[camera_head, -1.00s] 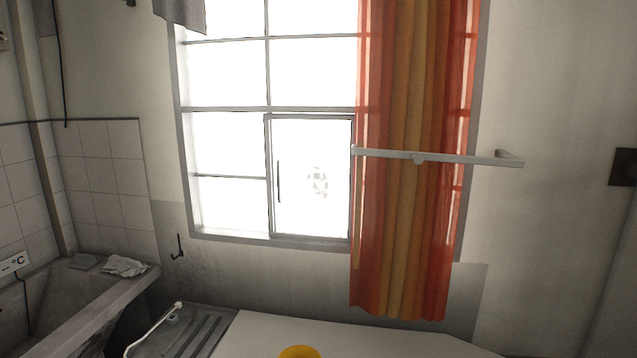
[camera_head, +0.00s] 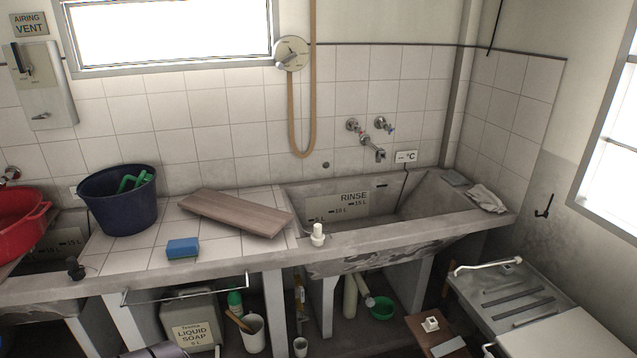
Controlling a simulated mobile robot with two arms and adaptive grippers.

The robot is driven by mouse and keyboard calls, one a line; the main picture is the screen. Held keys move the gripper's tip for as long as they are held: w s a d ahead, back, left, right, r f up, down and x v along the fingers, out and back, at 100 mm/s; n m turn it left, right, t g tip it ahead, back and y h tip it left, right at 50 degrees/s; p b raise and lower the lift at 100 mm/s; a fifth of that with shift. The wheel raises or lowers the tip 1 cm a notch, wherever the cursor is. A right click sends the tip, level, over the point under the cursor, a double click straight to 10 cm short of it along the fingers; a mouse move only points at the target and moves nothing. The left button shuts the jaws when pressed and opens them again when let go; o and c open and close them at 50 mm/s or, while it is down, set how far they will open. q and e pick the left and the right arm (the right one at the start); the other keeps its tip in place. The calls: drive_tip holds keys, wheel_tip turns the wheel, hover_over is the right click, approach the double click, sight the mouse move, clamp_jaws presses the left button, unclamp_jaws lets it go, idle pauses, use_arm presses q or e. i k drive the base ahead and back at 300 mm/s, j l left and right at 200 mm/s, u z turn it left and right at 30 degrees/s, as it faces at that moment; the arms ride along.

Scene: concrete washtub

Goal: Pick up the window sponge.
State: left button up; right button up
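A blue sponge (camera_head: 182,247) lies on the tiled counter (camera_head: 135,255), near its front edge, between the dark blue bucket and the wooden board. A small flat grey item (camera_head: 455,178) lies on the far right corner of the rinse tub (camera_head: 400,226), close to the window; it is too small to tell whether it is a sponge. No label shows which of these is the window sponge. Neither of my grippers is in view.
A crumpled cloth (camera_head: 487,199) lies on the tub's right rim. A white bar (camera_head: 488,266) shows by the drainer at right.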

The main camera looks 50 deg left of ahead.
sight(188, 248)
drive_tip(key=u, duration=2.45)
